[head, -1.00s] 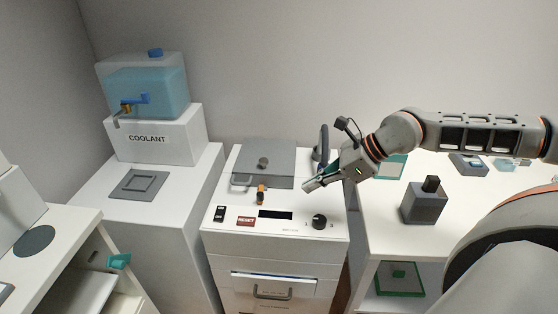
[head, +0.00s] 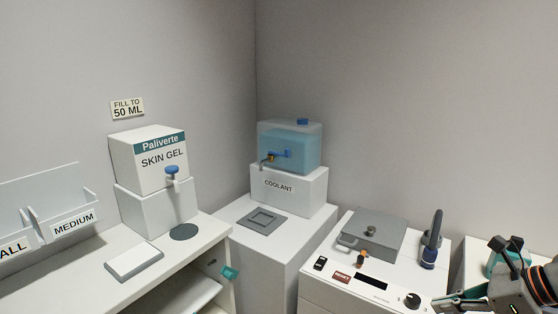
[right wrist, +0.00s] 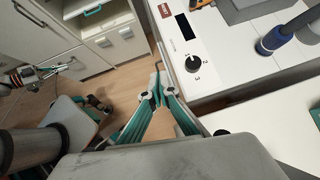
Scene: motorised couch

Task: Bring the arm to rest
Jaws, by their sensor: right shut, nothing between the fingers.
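My right gripper (head: 440,304) shows at the lower right of the head view, its arm cut off by the right edge. In the right wrist view its teal-lined fingers (right wrist: 158,78) are shut and empty. They hang beside the front edge of the white machine (right wrist: 215,75), near its dial (right wrist: 192,64), above the floor. What looks like my left gripper (right wrist: 58,72) shows small at the left of the right wrist view; its fingers are too small to read. The left arm does not show in the head view.
The machine top carries a grey lid (head: 372,236), a dark blue-based handle (head: 431,245) and a red button (head: 342,277). A coolant tank (head: 290,148) and a skin gel dispenser (head: 150,158) stand further left. Wooden floor (right wrist: 115,88) is open beside the cabinets (right wrist: 110,35).

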